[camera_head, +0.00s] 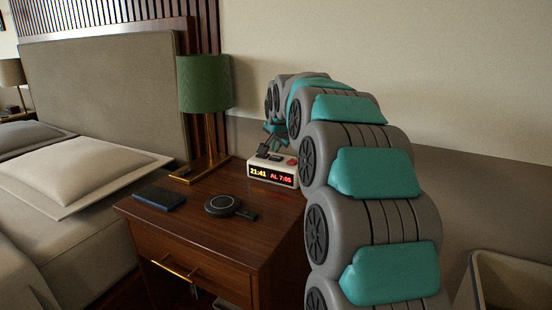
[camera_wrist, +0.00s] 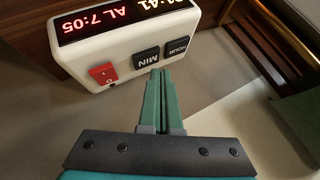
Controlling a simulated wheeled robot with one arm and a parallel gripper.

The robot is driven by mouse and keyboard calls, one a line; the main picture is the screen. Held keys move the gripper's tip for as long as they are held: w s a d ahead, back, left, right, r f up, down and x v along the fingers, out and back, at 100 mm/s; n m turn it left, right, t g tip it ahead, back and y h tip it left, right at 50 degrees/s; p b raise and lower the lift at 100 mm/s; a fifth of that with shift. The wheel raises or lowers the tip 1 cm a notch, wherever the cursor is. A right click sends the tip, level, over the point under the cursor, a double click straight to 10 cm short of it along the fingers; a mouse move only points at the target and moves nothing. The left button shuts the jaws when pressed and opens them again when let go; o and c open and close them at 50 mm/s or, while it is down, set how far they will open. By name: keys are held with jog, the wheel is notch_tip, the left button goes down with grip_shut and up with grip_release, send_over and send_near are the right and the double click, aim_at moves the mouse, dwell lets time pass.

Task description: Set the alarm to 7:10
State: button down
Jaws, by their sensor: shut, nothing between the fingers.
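A white alarm clock (camera_head: 258,182) stands on the nightstand, its display lit with 21:41 and AL 7:05. In the wrist view the clock (camera_wrist: 125,64) appears upside down, with a black MIN button (camera_wrist: 147,57), a black HOUR button (camera_wrist: 177,47) and a red switch (camera_wrist: 103,74) on top. My gripper (camera_wrist: 161,71) is shut and empty. Its fingertips appear right beside the edge of the MIN button, towards the HOUR side; I cannot tell whether they touch. In the head view my gripper is small and partly hidden by my arm above the clock.
The wooden nightstand (camera_head: 190,230) also holds a green lamp (camera_head: 205,85), a dark blue book (camera_head: 159,196), a round black charging pad (camera_head: 221,205) and a small dark object (camera_head: 246,215). A bed (camera_head: 60,235) stands on the left, a wall behind. A bin (camera_head: 510,275) is at lower right.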

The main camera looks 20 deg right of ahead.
aim_at(276, 159)
jog(key=shift+r+p, duration=1)
jog(key=shift+r, duration=1.5)
dwell(0.6)
